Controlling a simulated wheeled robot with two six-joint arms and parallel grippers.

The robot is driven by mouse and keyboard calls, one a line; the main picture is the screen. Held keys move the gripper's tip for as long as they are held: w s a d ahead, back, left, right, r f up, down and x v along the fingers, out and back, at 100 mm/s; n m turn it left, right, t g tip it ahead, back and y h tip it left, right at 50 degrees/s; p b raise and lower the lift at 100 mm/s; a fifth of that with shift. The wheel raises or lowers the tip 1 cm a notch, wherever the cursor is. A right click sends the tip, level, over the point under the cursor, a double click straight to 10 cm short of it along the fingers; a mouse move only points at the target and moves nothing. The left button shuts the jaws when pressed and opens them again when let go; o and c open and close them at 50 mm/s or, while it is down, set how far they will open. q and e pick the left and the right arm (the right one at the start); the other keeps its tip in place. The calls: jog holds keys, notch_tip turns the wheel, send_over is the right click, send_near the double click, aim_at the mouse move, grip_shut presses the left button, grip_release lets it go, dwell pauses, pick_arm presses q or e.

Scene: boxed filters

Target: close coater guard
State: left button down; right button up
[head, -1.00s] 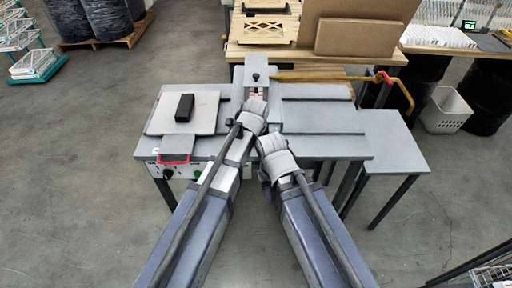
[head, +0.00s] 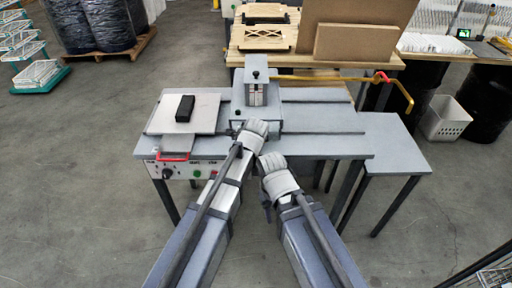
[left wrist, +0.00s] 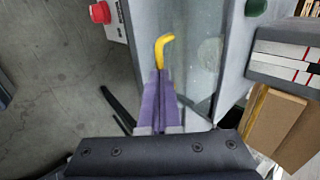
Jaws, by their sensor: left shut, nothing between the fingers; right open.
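The coater is a grey bench machine (head: 320,147) in front of me. A yellow bar (head: 330,78) runs along its back to a red joint (head: 382,77) and a bent end at the right; I cannot tell for certain whether this is the guard. My left gripper (left wrist: 162,78) is shut and empty in the left wrist view, pointing toward a yellow bent piece (left wrist: 163,48); contact is unclear. In the head view my left wrist is over the machine's front edge. My right gripper (head: 268,208) is open, low before that edge, its fingers mostly hidden.
A grey block with a black knob (head: 256,75) stands at the machine's middle. A pale plate (head: 205,115) with a black block (head: 185,108) lies left, above a red handle (head: 174,156). A table with cardboard (head: 365,42) stands behind.

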pick_arm(q)
jog(key=shift+w+f+t+b, duration=0.2)
jog(key=shift+w+f+b, duration=0.1)
jog(key=shift+f+b, duration=0.35)
jog(key=shift+w+f+t+b, duration=0.25)
jog(key=shift+f+b, duration=0.25)
jog(key=shift+b, duration=0.25)
notch_tip(320, 180, up, 10)
jog(key=p, duration=1)
